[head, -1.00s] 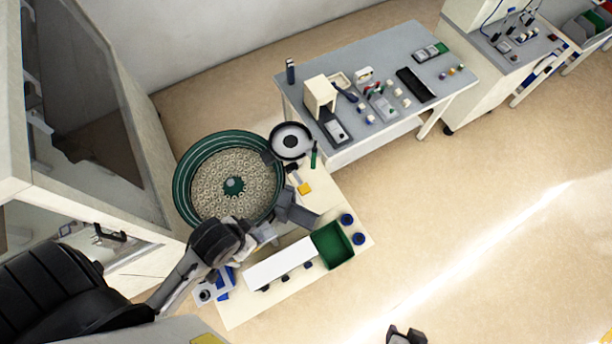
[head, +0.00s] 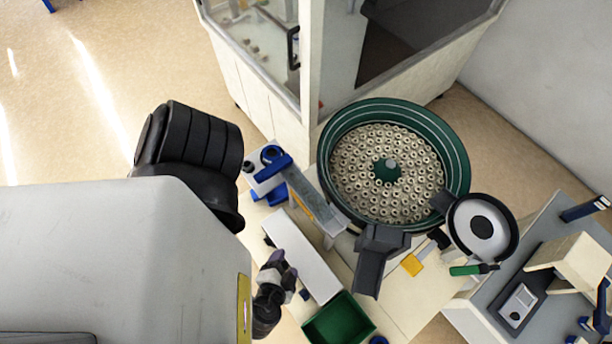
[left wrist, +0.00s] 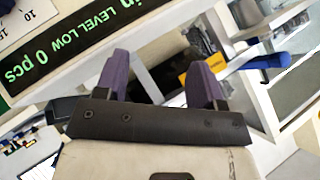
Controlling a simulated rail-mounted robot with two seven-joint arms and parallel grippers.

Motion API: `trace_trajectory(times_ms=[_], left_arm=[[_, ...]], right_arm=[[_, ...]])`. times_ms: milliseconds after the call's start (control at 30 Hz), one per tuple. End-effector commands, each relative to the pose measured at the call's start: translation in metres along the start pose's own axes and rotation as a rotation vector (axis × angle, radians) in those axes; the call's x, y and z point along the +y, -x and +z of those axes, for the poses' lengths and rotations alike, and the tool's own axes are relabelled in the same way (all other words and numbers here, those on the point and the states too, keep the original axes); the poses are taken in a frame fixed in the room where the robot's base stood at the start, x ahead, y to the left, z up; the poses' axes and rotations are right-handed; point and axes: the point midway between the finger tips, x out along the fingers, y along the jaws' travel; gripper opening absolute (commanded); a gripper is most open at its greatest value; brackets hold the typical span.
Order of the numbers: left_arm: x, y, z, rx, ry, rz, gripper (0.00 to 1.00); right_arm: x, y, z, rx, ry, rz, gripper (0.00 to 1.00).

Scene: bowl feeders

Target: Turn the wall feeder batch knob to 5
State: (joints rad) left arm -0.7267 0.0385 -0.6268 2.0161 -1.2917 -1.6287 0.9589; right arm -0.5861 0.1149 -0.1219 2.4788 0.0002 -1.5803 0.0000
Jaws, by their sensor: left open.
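My left gripper (head: 280,265) has purple fingers and is beside the long white cover on the feeder bench in the head view. In the left wrist view the left gripper (left wrist: 161,80) is open, with nothing between its fingertips. A panel with a dark display (left wrist: 75,38) reading "LEVEL LOW 0 pcs" in green fills the upper left there. A printed "10" shows at the panel's corner. The green bowl feeder (head: 459,150), full of small ring-like parts, stands right of centre. My right gripper is not in view.
The long white cover (head: 300,255) and a green bin (head: 340,322) lie near the left gripper. A blue and white unit (head: 268,170) stands at the bench's far end. A glazed cabinet (head: 285,105) is behind. A grey table (head: 550,225) is at right.

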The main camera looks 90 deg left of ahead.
Motion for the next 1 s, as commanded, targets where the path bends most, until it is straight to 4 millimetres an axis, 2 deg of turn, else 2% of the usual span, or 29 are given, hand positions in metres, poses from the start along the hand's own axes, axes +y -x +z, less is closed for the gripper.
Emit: trace_trajectory(times_ms=[33, 367, 500, 600, 800, 1000], left_arm=[[0.02, -0.01, 0.02, 0.039, 0.013, -0.015, 0.63], [0.09, -0.001, 0.085, 0.38, 0.168, -0.034, 0.63], [0.118, 0.013, 0.112, 0.544, 0.253, 0.015, 0.63], [0.134, 0.025, 0.127, 0.643, 0.312, 0.06, 0.63], [0.151, 0.046, 0.148, 0.777, 0.398, 0.143, 0.63], [0.156, 0.054, 0.152, 0.831, 0.436, 0.185, 0.63]], right_arm=[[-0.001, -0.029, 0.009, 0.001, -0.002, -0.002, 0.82], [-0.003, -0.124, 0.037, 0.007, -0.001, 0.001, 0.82], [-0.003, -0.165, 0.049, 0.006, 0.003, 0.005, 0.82], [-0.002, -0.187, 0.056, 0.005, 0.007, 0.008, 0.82], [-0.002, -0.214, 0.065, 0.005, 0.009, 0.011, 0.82], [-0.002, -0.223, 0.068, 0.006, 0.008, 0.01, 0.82]])
